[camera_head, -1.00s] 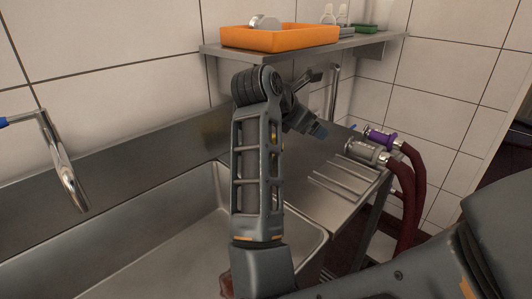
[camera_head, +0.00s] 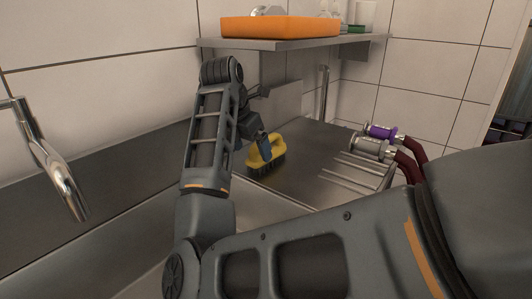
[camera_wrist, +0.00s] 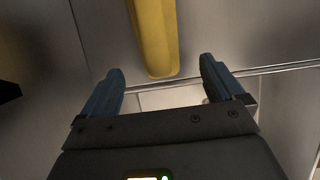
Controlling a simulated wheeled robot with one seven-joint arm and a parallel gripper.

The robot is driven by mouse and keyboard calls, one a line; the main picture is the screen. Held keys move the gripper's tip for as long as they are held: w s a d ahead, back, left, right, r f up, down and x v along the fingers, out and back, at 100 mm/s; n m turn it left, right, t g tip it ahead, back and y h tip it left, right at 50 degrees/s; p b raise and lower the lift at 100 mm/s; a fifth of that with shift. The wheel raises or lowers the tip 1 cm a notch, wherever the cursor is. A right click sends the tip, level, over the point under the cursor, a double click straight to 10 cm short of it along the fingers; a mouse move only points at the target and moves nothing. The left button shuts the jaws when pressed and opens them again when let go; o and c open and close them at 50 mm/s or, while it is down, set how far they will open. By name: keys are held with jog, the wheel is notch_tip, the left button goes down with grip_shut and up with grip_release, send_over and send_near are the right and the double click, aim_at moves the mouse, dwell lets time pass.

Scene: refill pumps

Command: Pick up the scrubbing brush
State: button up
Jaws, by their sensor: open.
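The scrubbing brush (camera_head: 266,153) has a yellow handle and dark bristles. It stands bristles down on the metal drainboard right of the sink in the head view. In the wrist view its yellow handle (camera_wrist: 156,38) runs down from the top edge and ends just ahead of the space between my fingers. My gripper (camera_wrist: 162,76) is open with two blue-grey fingers, one to each side of the handle's line. In the head view my gripper (camera_head: 265,146) is at the brush and covers part of its handle; exact contact cannot be told.
A wall shelf (camera_head: 300,43) with an orange tray (camera_head: 280,27) hangs above the drainboard. Hose couplings (camera_head: 371,147) with dark red hoses stand at the right edge. A tap (camera_head: 52,165) is at the left.

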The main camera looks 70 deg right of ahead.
jog(key=d, duration=0.3)
jog(key=shift+s+d, duration=0.15)
jog(key=shift+s, duration=0.25)
jog(key=d, duration=0.2)
jog(key=s+d, duration=0.1)
jog(key=shift+d+p, duration=0.3)
jog(key=shift+d, duration=0.05)
jog(key=shift+x, duration=1.1)
jog(key=shift+d+f, duration=0.1)
jog(key=shift+f, duration=0.35)
jog(key=c, duration=1.2)
jog(key=shift+r, duration=0.25)
